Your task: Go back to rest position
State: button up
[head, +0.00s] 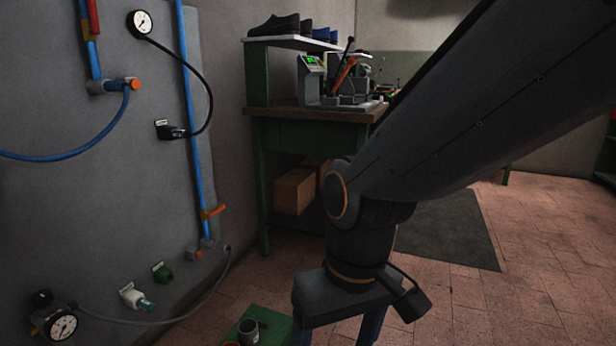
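My gripper (338,334) hangs pointing down at the bottom centre of the head view, below the dark wrist of my arm. Its two blue fingers stand wide apart, and their tips are cut off by the lower edge of the picture. I see nothing held between the parts of the fingers that show. To its left is a green surface (268,321) with a small grey cup (249,331) on it, apart from the fingers in the picture.
A panel (60,210) with blue pipes, gauges (141,23) and hoses fills the left. Tiled floor (540,245) is open at right, beside a dark mat (450,230).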

jog(key=s+d+r+m+p, duration=0.1)
jog(key=d+r+m+p, duration=0.1)
jog(key=d+r+p, duration=0.5)
jog(key=s+d+r+m+h+p, duration=0.1)
jog(key=d+r+m+p, duration=0.1)
jog(key=d+r+p, duration=0.6)
jog(key=shift+d+r+m+p, duration=0.3)
jog(key=shift+r+p, duration=2.35)
jog(key=shift+p, duration=2.5)
